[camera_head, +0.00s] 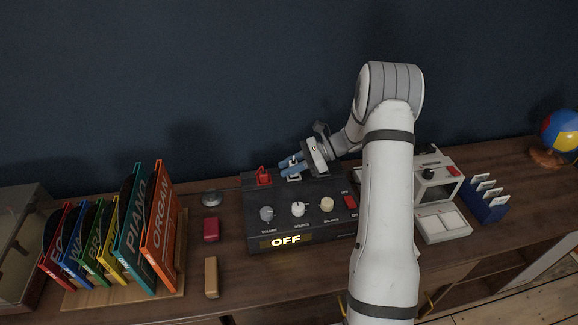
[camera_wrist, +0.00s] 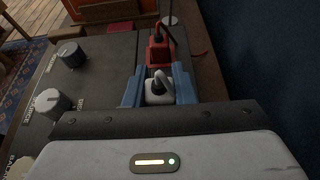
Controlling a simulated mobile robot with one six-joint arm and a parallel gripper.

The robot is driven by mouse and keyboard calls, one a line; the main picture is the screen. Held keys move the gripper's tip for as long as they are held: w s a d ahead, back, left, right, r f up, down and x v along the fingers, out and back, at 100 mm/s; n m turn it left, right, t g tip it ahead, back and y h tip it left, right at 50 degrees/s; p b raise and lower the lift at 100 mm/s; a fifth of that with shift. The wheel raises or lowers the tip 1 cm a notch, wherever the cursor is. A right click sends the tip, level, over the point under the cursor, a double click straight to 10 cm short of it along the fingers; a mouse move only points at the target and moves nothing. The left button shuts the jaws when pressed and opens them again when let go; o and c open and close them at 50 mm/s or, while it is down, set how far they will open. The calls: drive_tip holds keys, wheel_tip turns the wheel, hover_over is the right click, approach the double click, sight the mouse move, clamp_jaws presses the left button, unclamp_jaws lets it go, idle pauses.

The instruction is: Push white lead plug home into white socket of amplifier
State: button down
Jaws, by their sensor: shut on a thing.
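The amplifier (camera_head: 290,222) is a dark box with knobs and a lit "OFF" display, standing on the wooden top. My gripper (camera_head: 290,166) is over its back edge. In the wrist view, the blue fingers of my gripper (camera_wrist: 160,88) are shut on the white plug (camera_wrist: 160,94), one finger on each side. A grey lead curves up from the plug's top. A red plug (camera_head: 264,176) stands on the amplifier's back left; it also shows just beyond the fingers in the wrist view (camera_wrist: 160,52). The white socket is hidden, so I cannot tell how deep the plug sits.
Upright record sleeves (camera_head: 118,235) stand in a wooden rack at left. A red block (camera_head: 211,229) and a tan block (camera_head: 211,277) lie between rack and amplifier. A grey device (camera_head: 437,185) and a blue card holder (camera_head: 487,203) stand right. The dark wall is close behind.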

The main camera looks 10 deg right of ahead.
drive_tip(key=shift+f+b, duration=0.65)
drive_tip(key=shift+f, duration=0.45)
drive_tip(key=c, duration=1.1)
unclamp_jaws()
drive_tip(key=v, duration=0.8)
drive_tip(key=shift+a, duration=0.1)
